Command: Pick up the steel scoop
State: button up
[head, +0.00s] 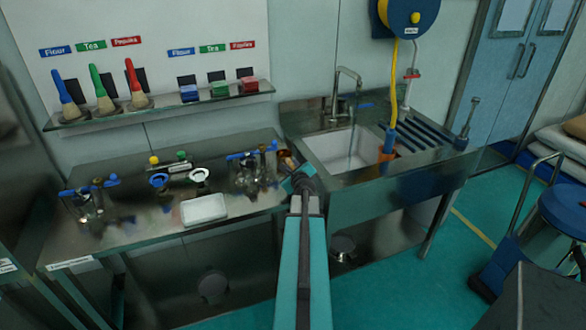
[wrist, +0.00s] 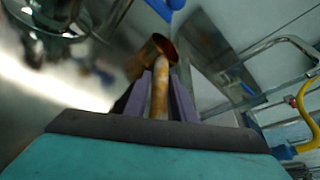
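A small scoop with a brownish, copper-toned look shows at the right end of the steel bench in the head view (head: 287,160). In the wrist view the scoop (wrist: 160,45) points away from me, its round open bowl beyond the fingertips. Its handle runs between the two purple fingers of my gripper (wrist: 161,88), which sit close on both sides, shut on it. Whether the scoop touches the bench is unclear.
Clear glassware with blue parts (head: 255,168) stands just left of my gripper. A white tray (head: 204,210) lies near the bench front. The sink (head: 340,152) with its tap is to the right. A shelf (head: 165,107) with brushes hangs above.

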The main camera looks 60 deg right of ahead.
aim_at(294, 166)
grip_shut()
jog(key=shift+r, duration=0.15)
jog(key=shift+r+p, duration=1.75)
jog(key=shift+p, duration=0.1)
jog(key=shift+s+a+f+b, duration=0.15)
jog(key=shift+s+b, duration=0.25)
jog(key=shift+s, duration=0.05)
jog(key=s+a+b, duration=0.1)
jog(key=s, duration=0.2)
jog(key=s+a+b, duration=0.1)
jog(key=s, duration=0.2)
jog(key=s+r+b, duration=0.1)
jog(key=s, duration=0.2)
jog(key=shift+a, duration=0.4)
jog(key=shift+s+r, duration=0.15)
jog(key=shift+s, duration=0.1)
jog(key=shift+s+a+p, duration=0.1)
jog(key=shift+s+p, duration=0.05)
jog(key=shift+p, duration=0.6)
